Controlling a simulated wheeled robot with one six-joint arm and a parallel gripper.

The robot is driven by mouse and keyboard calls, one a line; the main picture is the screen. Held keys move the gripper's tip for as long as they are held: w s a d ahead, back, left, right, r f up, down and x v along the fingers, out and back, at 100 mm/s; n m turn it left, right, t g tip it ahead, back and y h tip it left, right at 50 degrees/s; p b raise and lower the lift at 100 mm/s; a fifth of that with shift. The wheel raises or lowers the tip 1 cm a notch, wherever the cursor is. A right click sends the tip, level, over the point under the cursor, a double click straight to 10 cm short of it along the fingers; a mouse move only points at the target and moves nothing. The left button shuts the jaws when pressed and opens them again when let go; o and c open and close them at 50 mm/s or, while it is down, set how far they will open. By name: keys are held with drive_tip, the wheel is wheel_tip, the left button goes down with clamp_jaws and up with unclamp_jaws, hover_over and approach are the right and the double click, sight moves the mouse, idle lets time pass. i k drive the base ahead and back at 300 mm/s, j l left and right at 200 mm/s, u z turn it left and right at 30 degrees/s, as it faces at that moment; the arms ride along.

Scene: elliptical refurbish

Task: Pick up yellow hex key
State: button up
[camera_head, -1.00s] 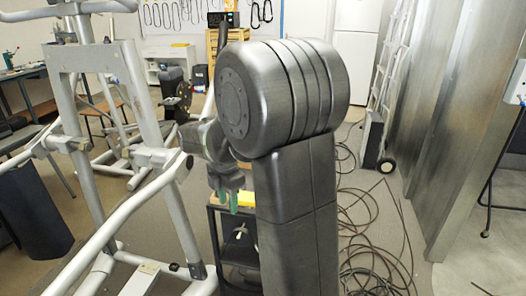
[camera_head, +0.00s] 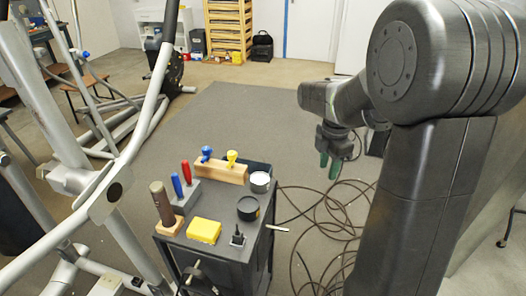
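The yellow hex key (camera_head: 231,157) stands upright in a wooden block (camera_head: 222,173) at the back of a small dark cart (camera_head: 226,256). Only its yellow handle shows above the block. A blue-handled key (camera_head: 207,153) stands to its left in the same block. My gripper (camera_head: 329,166) hangs to the right of the cart, fingers pointing down, apart from the key. Its two green-tipped fingers look spread with nothing between them.
The cart also carries red and blue screwdrivers (camera_head: 181,178) in a holder, a brown-handled tool (camera_head: 162,204), a yellow block (camera_head: 204,230), and two round tins (camera_head: 248,208). A grey metal frame (camera_head: 112,190) stands close on the left. Cables (camera_head: 325,225) lie on the floor at right.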

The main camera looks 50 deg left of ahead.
sight(232, 156)
drive_tip(key=i+u, duration=0.35)
drive_tip(key=i+l+u, duration=0.15)
drive_tip(key=i+u, duration=0.15)
drive_tip(key=i+j+u, duration=0.1)
drive_tip(key=i+u, duration=0.15)
drive_tip(key=u, duration=0.2)
drive_tip(key=i+u, duration=0.55)
drive_tip(key=u, duration=0.3)
